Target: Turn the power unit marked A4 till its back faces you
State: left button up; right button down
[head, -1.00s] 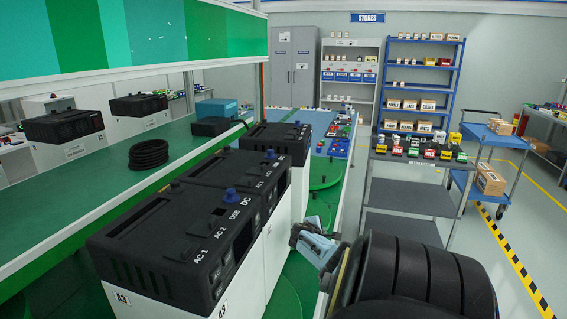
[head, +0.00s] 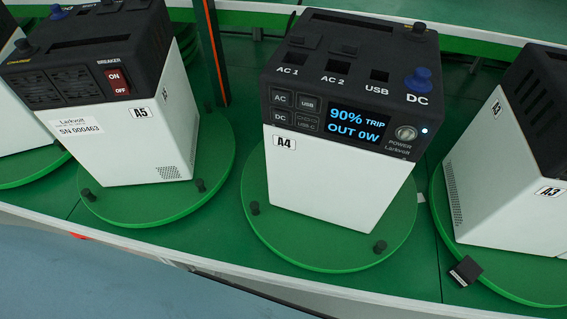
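The power unit marked A4 (head: 320,185) stands upright in the middle of the head view. It has a white body and a black top with AC 1, AC 2, USB and DC ports. Its front faces me, with a lit screen reading 90% TRIP, OUT 0W. A blue plug or cap (head: 418,80) sits at its DC port. The unit stands on a round green turntable (head: 300,252) with small black pegs at the rim. Neither of my grippers shows in the head view.
Unit A5 (head: 150,140) stands left on its own turntable (head: 150,212), with its breaker side and serial label showing. Unit A3 (head: 500,190) stands right, partly cut off. A small black block (head: 465,271) lies at the right turntable's rim. A dark post (head: 214,50) rises behind A5.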

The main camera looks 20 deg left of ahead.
aim_at(307, 242)
jog(key=z, duration=0.65)
jog(key=k, duration=0.85)
jog(key=u, duration=0.95)
jog(key=i, duration=0.5)
jog(key=z, duration=0.05)
